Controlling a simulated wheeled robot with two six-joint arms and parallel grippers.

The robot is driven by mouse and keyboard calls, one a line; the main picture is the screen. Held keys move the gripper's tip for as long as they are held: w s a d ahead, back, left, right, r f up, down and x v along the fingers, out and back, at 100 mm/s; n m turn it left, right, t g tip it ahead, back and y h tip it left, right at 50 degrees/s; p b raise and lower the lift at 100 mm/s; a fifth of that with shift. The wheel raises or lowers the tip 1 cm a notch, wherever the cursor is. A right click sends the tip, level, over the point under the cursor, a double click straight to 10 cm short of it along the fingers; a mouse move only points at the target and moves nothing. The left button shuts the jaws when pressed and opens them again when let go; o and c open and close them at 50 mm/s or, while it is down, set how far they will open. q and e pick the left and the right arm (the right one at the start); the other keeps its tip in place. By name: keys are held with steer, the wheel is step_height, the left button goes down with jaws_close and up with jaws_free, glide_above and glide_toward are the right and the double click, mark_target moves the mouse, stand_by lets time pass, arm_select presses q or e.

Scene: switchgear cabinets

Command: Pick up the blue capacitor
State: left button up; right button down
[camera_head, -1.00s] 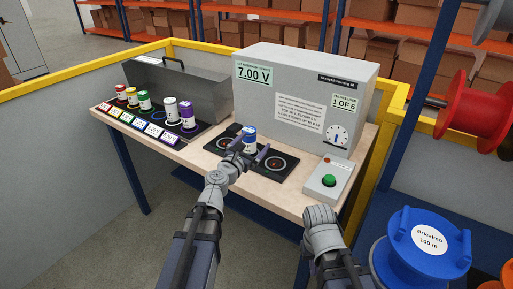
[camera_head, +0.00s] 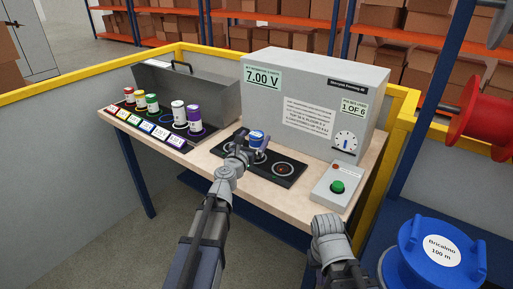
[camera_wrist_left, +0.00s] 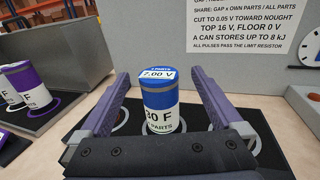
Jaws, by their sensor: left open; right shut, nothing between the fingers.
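In the left wrist view the capacitor (camera_wrist_left: 159,98) has a blue band, a white label and a "7.00 V" top. My left gripper (camera_head: 249,143) is at the capacitor. In the left wrist view the open purple fingers of the gripper (camera_wrist_left: 162,80) reach along both sides of it, with a gap on each side. My right arm's wrist shows at the lower right of the head view; its fingers cannot be seen.
A grey machine (camera_head: 312,105) reading 7.00 V stands behind the plate. A box with a green button (camera_head: 337,187) is to the right. On the left, several coloured capacitors stand in a black rack (camera_head: 120,117) before a grey metal case (camera_head: 190,90). A blue cable reel (camera_head: 435,255) is lower right.

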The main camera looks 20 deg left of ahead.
mark_target(257, 133)
arm_select(q)
steer(key=w, duration=0.4)
steer(key=shift+f, duration=0.25)
steer(key=shift+s, duration=0.1)
steer(key=shift+c, duration=0.2)
jaws_close()
